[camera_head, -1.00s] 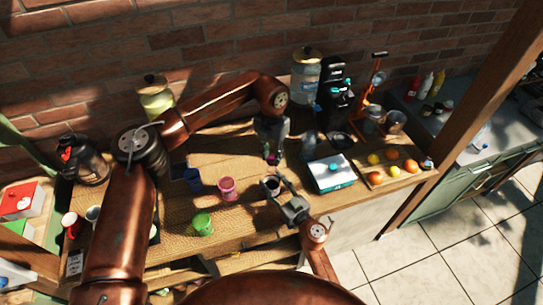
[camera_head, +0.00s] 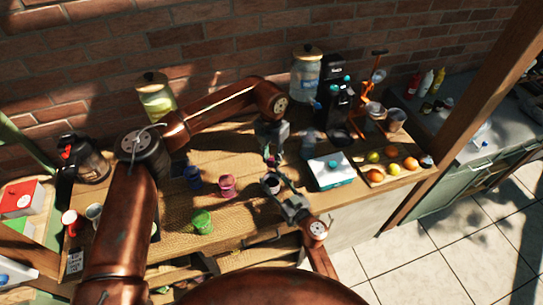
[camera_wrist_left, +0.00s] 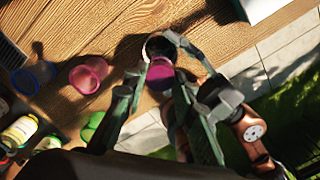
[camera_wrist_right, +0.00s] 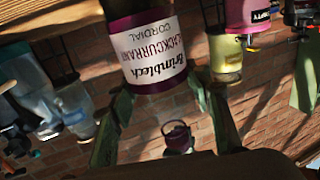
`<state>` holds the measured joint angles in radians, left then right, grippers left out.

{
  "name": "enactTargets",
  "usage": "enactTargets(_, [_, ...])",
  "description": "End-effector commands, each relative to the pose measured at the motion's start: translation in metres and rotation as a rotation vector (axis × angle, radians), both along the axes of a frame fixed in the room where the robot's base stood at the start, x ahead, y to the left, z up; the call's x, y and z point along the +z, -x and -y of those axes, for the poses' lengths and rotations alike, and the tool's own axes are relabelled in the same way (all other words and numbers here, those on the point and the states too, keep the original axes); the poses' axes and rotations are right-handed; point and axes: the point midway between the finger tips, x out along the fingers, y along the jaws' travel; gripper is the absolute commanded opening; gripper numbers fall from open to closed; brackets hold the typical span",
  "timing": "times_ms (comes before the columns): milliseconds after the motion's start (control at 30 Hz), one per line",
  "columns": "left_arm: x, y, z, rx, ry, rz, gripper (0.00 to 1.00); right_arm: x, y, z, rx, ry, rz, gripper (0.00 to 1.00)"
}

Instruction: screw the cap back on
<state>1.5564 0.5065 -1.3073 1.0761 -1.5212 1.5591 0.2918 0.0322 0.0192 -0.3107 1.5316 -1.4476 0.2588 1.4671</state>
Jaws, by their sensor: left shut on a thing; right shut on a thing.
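My left gripper (camera_head: 271,156) is shut on a small purple cap (camera_wrist_left: 160,72). My right gripper (camera_head: 270,183) is shut around a bottle (camera_head: 273,187) with a dark, round top. The bottle's white label (camera_wrist_right: 153,50) reads "Blackcurrant Cordial" and appears upside down in the right wrist view. In the left wrist view, the cap partly overlaps the bottle's dark top (camera_wrist_left: 156,46). In the head view, the cap is just behind and above the bottle. Whether the two touch, I cannot tell.
Pink (camera_head: 227,185), green (camera_head: 202,222) and blue (camera_head: 193,178) cups stand left of the grippers on the wooden table. A coffee machine (camera_head: 336,112) stands behind.

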Motion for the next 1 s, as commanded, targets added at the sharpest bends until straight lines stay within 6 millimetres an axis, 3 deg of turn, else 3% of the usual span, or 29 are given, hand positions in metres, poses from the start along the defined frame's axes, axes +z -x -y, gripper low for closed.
enactTargets(1000, [-0.0094, -0.0002, 0.0004, 0.000, 0.001, 0.001, 0.17, 0.0002, -0.0001, 0.0000, 0.000, 0.000, 0.000, 0.02])
